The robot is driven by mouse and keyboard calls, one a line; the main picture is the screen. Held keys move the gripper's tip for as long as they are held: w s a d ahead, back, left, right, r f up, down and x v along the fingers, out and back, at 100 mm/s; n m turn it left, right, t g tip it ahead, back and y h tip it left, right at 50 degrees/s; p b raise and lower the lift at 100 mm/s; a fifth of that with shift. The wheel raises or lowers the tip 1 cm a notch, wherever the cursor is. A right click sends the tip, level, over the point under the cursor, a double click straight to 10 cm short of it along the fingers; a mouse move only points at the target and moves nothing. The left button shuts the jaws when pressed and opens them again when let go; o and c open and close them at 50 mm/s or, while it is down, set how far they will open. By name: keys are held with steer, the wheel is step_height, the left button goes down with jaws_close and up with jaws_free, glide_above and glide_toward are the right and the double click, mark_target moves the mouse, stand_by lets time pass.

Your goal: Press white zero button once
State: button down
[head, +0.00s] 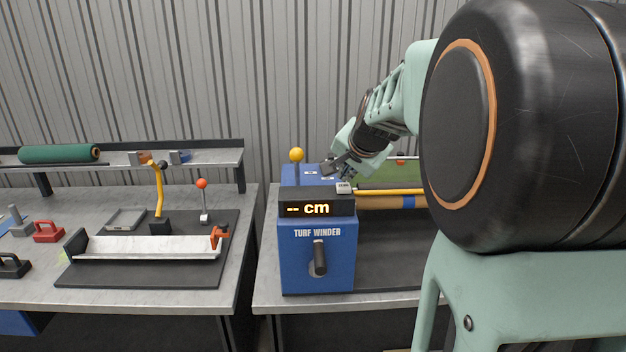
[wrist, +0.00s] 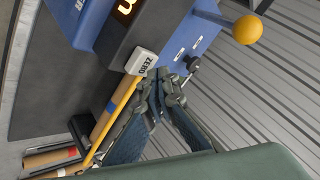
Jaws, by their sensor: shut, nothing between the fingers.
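The white zero button (head: 344,187) sits on top of the dark display box at the right end of the blue turf winder (head: 317,255). In the wrist view the button (wrist: 143,61) shows its "ZERO" label. The display (head: 317,209) reads "-- cm". My gripper (head: 336,168) is shut and empty, just above and behind the button. In the wrist view my fingertips (wrist: 168,84) are close beside the button, and a small gap seems to show. I cannot tell the exact height between them.
A yellow ball knob (head: 297,155) stands on the winder's left, and a dark crank handle (head: 319,257) is on its front. A yellow bar (head: 390,191) and a brown roll (head: 385,203) lie to the right. The left bench holds a white trough (head: 148,247) and a red-knobbed lever (head: 202,184).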

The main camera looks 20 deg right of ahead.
mark_target(344, 187)
steer(key=shift+r, duration=0.15)
step_height(344, 187, up, 5)
steer(key=p, duration=0.3)
steer(key=shift+p, duration=0.4)
stand_by(0.6)
